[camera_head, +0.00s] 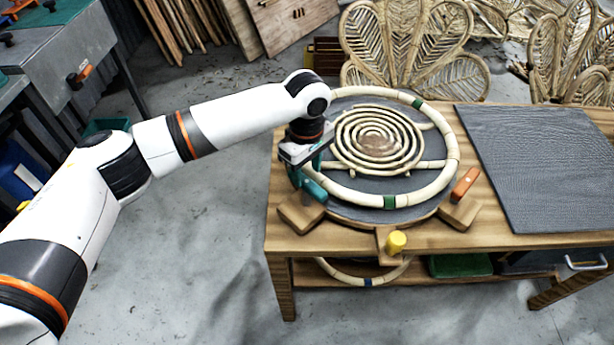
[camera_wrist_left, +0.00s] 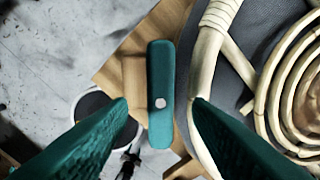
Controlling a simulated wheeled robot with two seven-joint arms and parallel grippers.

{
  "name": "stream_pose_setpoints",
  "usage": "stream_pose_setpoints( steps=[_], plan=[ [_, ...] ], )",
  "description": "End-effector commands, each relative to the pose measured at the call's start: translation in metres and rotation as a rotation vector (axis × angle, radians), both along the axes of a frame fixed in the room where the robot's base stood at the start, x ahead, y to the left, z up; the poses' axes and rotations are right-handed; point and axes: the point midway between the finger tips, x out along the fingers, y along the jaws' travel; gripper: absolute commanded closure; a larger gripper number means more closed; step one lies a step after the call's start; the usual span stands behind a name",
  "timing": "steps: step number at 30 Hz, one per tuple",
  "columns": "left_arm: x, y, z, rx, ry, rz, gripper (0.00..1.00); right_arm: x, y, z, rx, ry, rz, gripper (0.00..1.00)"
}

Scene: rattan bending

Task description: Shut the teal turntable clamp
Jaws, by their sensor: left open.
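The teal clamp (camera_head: 315,191) is a rounded lever on the wooden block (camera_head: 301,217) at the left front of the round turntable (camera_head: 345,210). In the left wrist view the lever (camera_wrist_left: 160,70) stands lengthwise in the middle, with a silver pivot, beside the pale rattan ring (camera_wrist_left: 205,60) and apart from it at its upper end. My left gripper (camera_head: 306,178) is over the clamp, pointing down. Its two teal fingers are open, one on each side of the lever in the wrist view. I cannot tell whether they touch it. My right gripper is out of view.
The rattan ring and spiral (camera_head: 377,142) lie on the turntable. An orange clamp (camera_head: 465,184) and a yellow clamp (camera_head: 396,241) sit on other blocks. A grey mat (camera_head: 545,165) covers the table's right. Rattan chair backs (camera_head: 405,45) stand behind.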

Motion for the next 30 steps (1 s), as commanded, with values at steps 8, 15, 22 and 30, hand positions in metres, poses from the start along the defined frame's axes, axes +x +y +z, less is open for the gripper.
stream_pose_setpoints(
  steps=[8, 15, 22, 30],
  plan=[
    [0.0, 0.0, -0.033, 0.001, -0.001, -0.002, 0.55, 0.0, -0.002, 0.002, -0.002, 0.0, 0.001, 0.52],
    [0.0, -0.001, -0.036, 0.0, -0.001, -0.003, 0.55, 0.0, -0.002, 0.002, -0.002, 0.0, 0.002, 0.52],
    [0.0, -0.001, -0.036, -0.001, -0.001, -0.003, 0.76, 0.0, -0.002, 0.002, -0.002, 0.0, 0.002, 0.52],
    [0.0, -0.001, -0.036, 0.0, 0.0, -0.005, 0.99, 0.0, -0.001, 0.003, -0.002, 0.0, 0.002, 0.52]
  ],
)
